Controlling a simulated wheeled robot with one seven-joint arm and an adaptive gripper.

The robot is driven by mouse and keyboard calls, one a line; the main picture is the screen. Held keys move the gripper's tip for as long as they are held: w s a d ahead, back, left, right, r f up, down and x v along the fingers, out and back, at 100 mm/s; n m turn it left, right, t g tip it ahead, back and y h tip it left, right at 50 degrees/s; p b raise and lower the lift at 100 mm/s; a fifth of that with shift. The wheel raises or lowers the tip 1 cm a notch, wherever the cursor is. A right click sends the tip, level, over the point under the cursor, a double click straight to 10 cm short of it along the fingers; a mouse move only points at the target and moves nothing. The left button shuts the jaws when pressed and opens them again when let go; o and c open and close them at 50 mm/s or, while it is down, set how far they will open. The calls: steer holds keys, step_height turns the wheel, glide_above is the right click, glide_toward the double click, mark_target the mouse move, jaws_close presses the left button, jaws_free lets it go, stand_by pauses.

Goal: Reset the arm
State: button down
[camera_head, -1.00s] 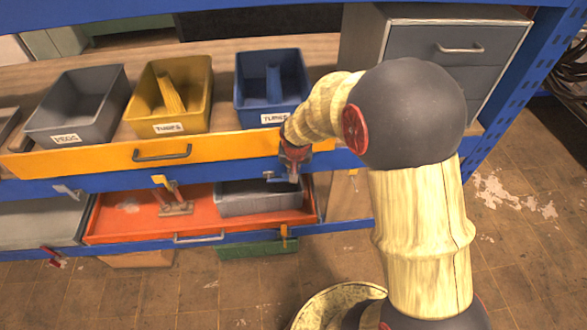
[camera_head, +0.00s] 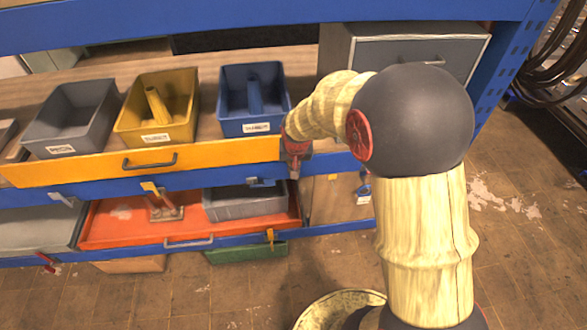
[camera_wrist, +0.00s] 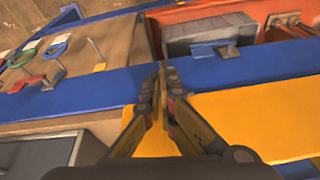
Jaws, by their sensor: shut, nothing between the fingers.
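My arm rises at the right of the head view and bends left toward the shelf. My gripper (camera_head: 294,172) hangs at its end, pointing down, just in front of the right end of the yellow drawer front (camera_head: 80,165). In the wrist view my gripper (camera_wrist: 158,85) shows with its two fingers together and nothing between them. Behind the fingers in that view are the blue shelf rail (camera_wrist: 70,100) and the yellow drawer front (camera_wrist: 265,118). I cannot tell whether the gripper touches the drawer.
Grey (camera_head: 45,130), yellow (camera_head: 130,125) and blue (camera_head: 233,119) bins stand in the yellow drawer. Below, an orange drawer (camera_head: 120,230) holds a grey box (camera_head: 240,205). A grey cabinet (camera_head: 395,50) stands behind my arm.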

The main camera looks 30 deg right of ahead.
stand_by(0.4)
steer(key=s+a+r+n+b, duration=0.1)
steer(key=s+a+r+b, duration=0.2)
steer(key=s, duration=0.5)
steer(key=s+a+r+n+t+b, duration=0.1)
steer(key=s+a+r+n+b, duration=0.1)
steer(key=s+r, duration=0.3)
steer(key=s+a+r+n+t+y+b, duration=0.1)
steer(key=s+a+r+b, duration=0.3)
steer(key=s, duration=0.9)
steer(key=shift+s+a+r+n, duration=0.15)
steer(key=shift+a+r+n, duration=0.15)
steer(key=shift+n, duration=0.3)
